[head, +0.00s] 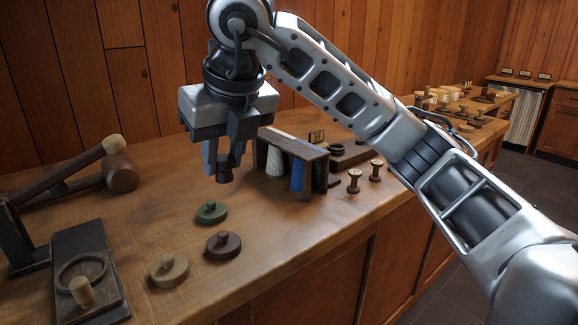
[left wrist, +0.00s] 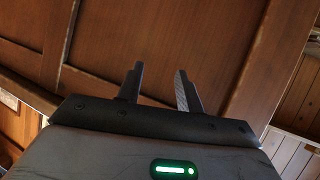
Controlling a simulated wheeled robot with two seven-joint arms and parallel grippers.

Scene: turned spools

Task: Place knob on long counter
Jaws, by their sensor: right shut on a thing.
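My right gripper (head: 224,162) is shut on a small dark brown knob (head: 224,174) in the head view. It holds the knob low, over the long wooden counter (head: 265,245); whether the knob touches the surface is hard to tell. A green round piece (head: 211,212), a dark brown one (head: 223,245) and a tan one (head: 169,269), each with a small raised centre, lie on the counter nearer to me. My left gripper (left wrist: 158,88) shows only in the left wrist view, with its fingers apart and nothing between them, facing wood panels.
A small dark rack (head: 290,150) with white and blue spools stands right of the held knob. Wooden spools (head: 354,181) stand beyond it. At the left are a mallet (head: 121,174) and a dark board with a ring (head: 84,250).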

